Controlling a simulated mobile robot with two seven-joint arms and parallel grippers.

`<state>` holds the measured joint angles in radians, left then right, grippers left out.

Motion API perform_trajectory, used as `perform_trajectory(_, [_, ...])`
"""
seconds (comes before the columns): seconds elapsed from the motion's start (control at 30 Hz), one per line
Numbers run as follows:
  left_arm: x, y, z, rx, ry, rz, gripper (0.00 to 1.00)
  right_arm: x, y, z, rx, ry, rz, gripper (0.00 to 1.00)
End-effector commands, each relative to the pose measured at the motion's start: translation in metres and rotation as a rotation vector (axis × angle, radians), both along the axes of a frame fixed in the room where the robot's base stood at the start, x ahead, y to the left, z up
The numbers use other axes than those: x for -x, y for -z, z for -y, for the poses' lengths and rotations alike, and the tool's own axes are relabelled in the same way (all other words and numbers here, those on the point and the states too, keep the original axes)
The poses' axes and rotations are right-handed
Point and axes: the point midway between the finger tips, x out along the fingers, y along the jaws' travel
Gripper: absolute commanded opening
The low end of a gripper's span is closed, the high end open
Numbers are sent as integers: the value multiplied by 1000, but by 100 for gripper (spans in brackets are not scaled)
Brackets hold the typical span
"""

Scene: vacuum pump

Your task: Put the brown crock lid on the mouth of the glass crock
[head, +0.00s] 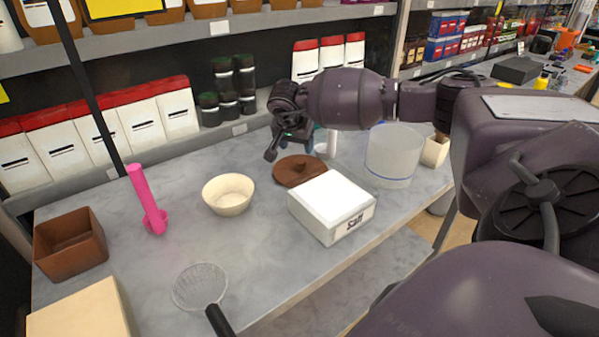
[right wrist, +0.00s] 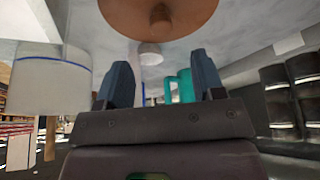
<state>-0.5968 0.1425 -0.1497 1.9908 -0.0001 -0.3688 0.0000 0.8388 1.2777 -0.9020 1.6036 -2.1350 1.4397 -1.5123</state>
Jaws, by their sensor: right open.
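The brown crock lid (head: 297,172) lies flat on the grey counter, left of the glass crock, with its knob up. It also shows at the top of the right wrist view (right wrist: 190,20). My left gripper is not visible.
A white box (head: 330,205) stands close in front of the lid. A cream bowl (head: 229,196), a pink tool (head: 150,205), a brown square pot (head: 70,245) and a strainer (head: 200,287) are to the left. A white cylinder (head: 332,143) stands behind the lid. Shelves line the back.

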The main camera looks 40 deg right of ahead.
Motion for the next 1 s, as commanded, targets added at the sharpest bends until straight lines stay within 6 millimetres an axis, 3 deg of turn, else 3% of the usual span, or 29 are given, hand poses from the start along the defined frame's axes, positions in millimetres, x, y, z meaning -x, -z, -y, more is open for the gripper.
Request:
perform_trajectory(0.1, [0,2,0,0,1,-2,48,-3,18,6,-2,2,-3,62])
perform_trajectory(0.47, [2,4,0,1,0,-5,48,-9,43,16,-1,3,-2,62])
perform_trajectory(0.73, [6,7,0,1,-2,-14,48,-17,75,29,-3,3,-1,62])
perform_trajectory(1.0, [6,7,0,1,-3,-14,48,-18,81,32,-1,2,0,62])
